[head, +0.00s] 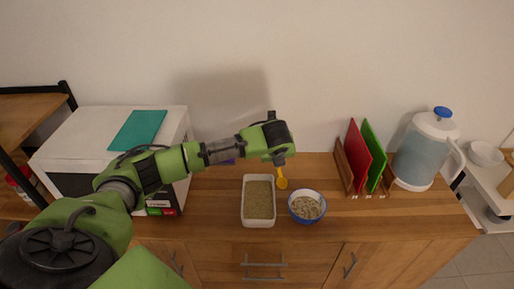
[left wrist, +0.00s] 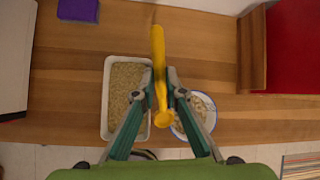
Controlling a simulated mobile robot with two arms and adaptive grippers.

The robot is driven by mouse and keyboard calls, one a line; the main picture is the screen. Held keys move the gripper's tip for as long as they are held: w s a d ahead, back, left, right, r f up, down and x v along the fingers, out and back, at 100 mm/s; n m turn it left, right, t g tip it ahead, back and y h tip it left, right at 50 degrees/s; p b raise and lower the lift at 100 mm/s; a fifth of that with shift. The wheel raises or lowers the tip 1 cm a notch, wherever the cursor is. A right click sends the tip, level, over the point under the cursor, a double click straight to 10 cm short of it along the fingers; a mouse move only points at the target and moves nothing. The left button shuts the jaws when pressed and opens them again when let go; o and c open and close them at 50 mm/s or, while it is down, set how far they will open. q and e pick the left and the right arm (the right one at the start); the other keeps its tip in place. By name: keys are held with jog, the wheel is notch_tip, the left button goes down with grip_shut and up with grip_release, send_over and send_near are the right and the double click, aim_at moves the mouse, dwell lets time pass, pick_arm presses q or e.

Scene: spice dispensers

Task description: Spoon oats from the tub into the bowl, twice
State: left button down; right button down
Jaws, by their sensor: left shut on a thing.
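The oats tub (head: 258,223) is a white rectangular container filled with tan oats, on the wooden counter. The bowl (head: 307,220), white inside with a blue rim, stands just right of the tub and holds pale flakes. My left gripper (head: 279,161) is shut on a yellow spoon (head: 282,183), above the gap between tub and bowl. In the left wrist view the spoon (left wrist: 158,45) runs between the fingertips (left wrist: 161,78). The tub (left wrist: 105,100) is left of it, and the bowl (left wrist: 214,113) is partly hidden by a finger. My right gripper is not in view.
A rack with a red board (head: 359,153) and a green board (head: 375,154) stands right of the bowl. A water jug (head: 420,158) is further right. A white microwave-like box (head: 75,135) with a teal item (head: 138,130) on top stands left, under my arm.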

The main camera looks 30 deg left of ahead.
pick_arm(q)
jog(key=a+f+m+t+h, duration=0.1)
jog(key=a+m, duration=0.2)
jog(key=a, duration=0.4)
jog(key=shift+a+f+p, duration=0.2)
jog(key=shift+a+p, duration=0.1)
jog(key=shift+p, duration=0.1)
jog(key=shift+s, duration=0.1)
